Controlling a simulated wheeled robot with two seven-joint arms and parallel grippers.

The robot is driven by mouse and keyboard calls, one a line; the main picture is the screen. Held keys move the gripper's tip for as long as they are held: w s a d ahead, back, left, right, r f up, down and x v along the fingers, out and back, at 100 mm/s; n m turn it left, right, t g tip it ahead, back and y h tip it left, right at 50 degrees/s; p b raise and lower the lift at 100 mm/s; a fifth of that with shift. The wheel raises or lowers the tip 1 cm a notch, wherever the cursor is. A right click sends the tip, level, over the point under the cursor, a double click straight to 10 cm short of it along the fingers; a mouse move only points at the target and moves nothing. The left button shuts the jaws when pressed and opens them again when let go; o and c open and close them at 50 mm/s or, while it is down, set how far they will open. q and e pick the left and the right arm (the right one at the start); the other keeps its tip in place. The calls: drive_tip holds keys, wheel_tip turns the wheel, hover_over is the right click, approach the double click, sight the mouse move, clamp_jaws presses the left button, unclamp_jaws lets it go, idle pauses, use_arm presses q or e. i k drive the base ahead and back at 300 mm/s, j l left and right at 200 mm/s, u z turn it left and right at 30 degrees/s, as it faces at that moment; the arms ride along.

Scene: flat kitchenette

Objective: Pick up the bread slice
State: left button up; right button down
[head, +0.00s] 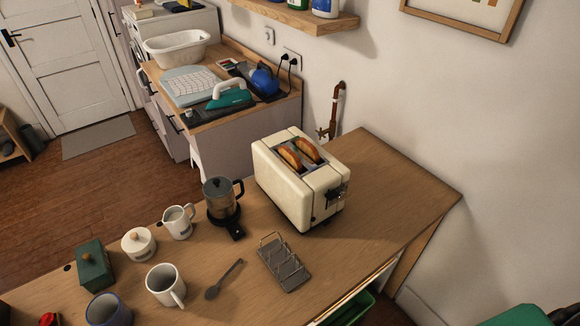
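Two browned bread slices stand upright in the slots of a cream toaster (285,190) on the wooden counter. The nearer-left bread slice (290,159) and the right bread slice (307,150) both stick out above the toaster's top. A lever or knob shows on the toaster's right end. Neither of my grippers is in the head view, and nothing is seen touching the bread.
A moka pot (222,205), a white jug (178,222), a white mug (165,286), a spoon (224,280), a lidded pot (138,243) and a green tin (94,265) stand left. The counter's right end (400,185) is clear.

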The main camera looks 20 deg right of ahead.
sight(291, 158)
drive_tip(key=k+l+u, duration=0.15)
drive_tip(key=l+u, duration=0.2)
drive_tip(key=k+l+u, duration=0.25)
drive_tip(key=l+u, duration=0.15)
drive_tip(key=k+l+u, duration=0.35)
drive_tip(key=l, duration=0.15)
drive_tip(key=i, duration=0.1)
